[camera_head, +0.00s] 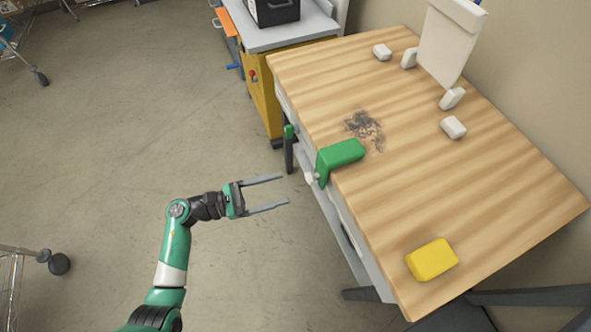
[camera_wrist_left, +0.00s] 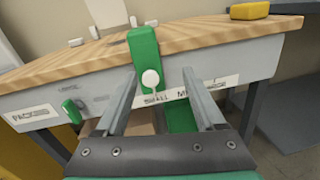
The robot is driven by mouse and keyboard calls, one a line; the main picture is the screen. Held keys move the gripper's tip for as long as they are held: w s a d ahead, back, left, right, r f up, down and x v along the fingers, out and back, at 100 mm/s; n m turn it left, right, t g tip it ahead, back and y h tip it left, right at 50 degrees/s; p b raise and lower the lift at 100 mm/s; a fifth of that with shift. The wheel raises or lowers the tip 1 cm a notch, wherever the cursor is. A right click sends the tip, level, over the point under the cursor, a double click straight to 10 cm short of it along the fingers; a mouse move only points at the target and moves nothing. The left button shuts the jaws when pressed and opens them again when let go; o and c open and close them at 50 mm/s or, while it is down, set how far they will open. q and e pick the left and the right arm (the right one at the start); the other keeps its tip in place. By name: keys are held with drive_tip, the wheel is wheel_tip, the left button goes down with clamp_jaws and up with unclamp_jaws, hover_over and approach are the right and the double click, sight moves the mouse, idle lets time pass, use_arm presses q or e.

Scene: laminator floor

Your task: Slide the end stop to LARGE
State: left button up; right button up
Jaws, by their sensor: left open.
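The green end stop (camera_head: 340,155) hooks over the front edge of the wooden table, with a white knob (camera_head: 311,178) on its front face. In the left wrist view the end stop (camera_wrist_left: 144,47) hangs down the front panel, its knob (camera_wrist_left: 150,78) just above the word SMALL on a white label strip (camera_wrist_left: 176,95). The strip's words to the right are partly hidden by my finger. My left gripper (camera_head: 285,190) is open and empty, its fingers pointing at the knob from a short distance. My right gripper is not in view.
The wooden table (camera_head: 480,190) carries a yellow block (camera_head: 431,259), a dark smudge (camera_head: 365,130) and several white blocks at the back. A smaller green handle (camera_wrist_left: 72,111) is left of the stop. Floor in front is clear; a yellow cabinet (camera_head: 262,90) stands behind.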

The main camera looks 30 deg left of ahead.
sight(307, 179)
use_arm(q)
drive_tip(key=s+a+f+n+t+y, duration=0.1)
drive_tip(key=s+a+f+n, duration=0.2)
drive_tip(key=a+f, duration=0.1)
drive_tip(key=shift+m, duration=0.3)
drive_tip(key=b+x, duration=0.3)
drive_tip(key=x, duration=0.8)
drive_tip(key=shift+w+d, duration=0.1)
drive_tip(key=shift+w, duration=0.35)
drive_tip(key=shift+w+d+r+y, duration=0.1)
drive_tip(key=shift+w+d+y, duration=0.15)
drive_tip(key=shift+w+y, duration=0.15)
drive_tip(key=shift+s, duration=0.1)
clamp_jaws()
